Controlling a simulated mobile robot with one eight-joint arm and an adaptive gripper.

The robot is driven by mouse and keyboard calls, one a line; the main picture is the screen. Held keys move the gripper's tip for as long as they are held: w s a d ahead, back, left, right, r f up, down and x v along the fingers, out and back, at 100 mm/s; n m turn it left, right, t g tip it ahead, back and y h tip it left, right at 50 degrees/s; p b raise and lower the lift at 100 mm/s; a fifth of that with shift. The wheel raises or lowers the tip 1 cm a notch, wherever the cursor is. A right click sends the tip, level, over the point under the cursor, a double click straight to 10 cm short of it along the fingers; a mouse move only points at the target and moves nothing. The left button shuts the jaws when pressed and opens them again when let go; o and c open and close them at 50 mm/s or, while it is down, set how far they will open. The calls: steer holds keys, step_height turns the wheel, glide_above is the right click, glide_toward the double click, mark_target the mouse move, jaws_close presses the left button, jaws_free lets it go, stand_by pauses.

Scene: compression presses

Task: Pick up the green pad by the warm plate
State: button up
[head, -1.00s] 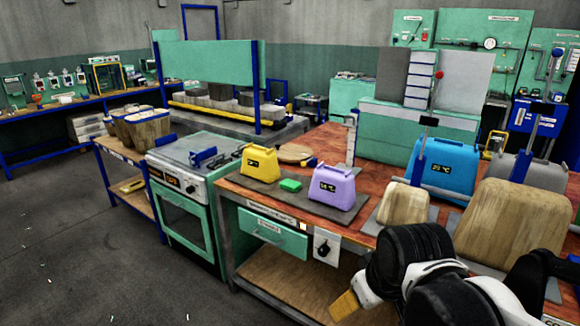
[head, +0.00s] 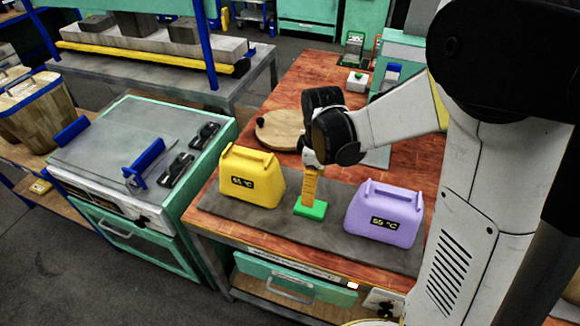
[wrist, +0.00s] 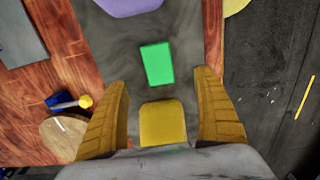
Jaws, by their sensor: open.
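The green pad (head: 311,209) lies flat on a dark grey plate (head: 336,232), between a yellow block-shaped unit (head: 251,176) and a purple one (head: 385,213). Both units have temperature displays whose digits are hard to read. My gripper (head: 308,198) points down just above the pad, its ochre fingers overlapping the pad's back edge in the head view. In the wrist view the gripper (wrist: 160,82) is open, with a finger on each side and an ochre part between them. The pad (wrist: 157,65) shows ahead between the fingers, unheld. Whether a finger touches it, I cannot tell.
A round wooden board (head: 281,130) lies behind the plate on the red-brown table (head: 300,82). A stove-like unit (head: 126,150) with blue handles stands to the left. Open floor (head: 60,265) lies at the front left.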

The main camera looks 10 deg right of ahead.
steer(key=b, duration=0.2)
glide_above(310, 209)
steer(key=f, duration=0.5)
steer(key=shift+w+d, duration=0.1)
steer(key=shift+d, duration=0.3)
steer(key=f+b, duration=0.1)
steer(key=f, duration=0.1)
steer(key=f+b, duration=0.1)
steer(key=f, duration=0.1)
steer(key=f+b, duration=0.1)
steer(key=f, duration=0.1)
steer(key=shift+w+a, duration=0.15)
steer(key=shift+w, duration=0.25)
steer(key=shift+r, duration=0.15)
steer(key=c, duration=1)
